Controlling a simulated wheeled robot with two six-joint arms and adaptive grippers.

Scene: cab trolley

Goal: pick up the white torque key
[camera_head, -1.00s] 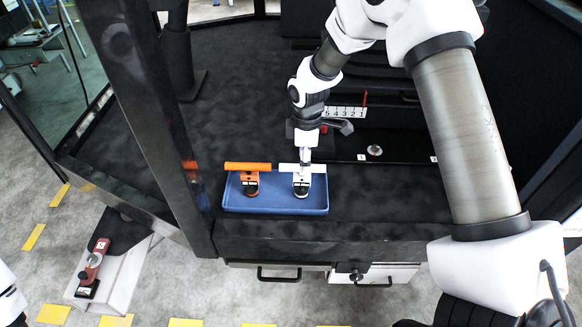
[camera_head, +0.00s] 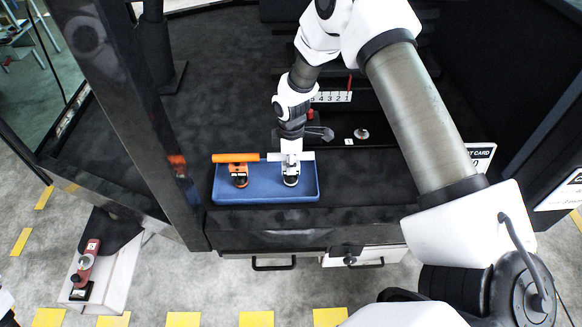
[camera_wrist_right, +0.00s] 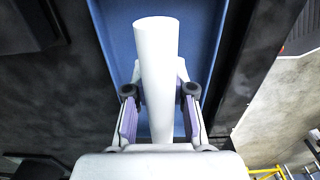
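The white torque key (camera_head: 291,174) stands in the blue tray (camera_head: 262,200), with its bar handle on top and a dark dial on its body. My right gripper (camera_head: 291,152) is over it from above. In the right wrist view, the white handle (camera_wrist_right: 157,65) runs between the two fingers of my right gripper (camera_wrist_right: 159,92), which press close on both sides, so it looks shut on the handle. The key shows no clear lift from the tray. My left gripper is out of view.
An orange torque key (camera_head: 238,172) stands just left in the same tray. A dark post (camera_head: 150,130) rises left of the tray. A red tool (camera_head: 87,262) lies on a pale stand at lower left. A small round metal piece (camera_head: 361,133) sits on the dark shelf.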

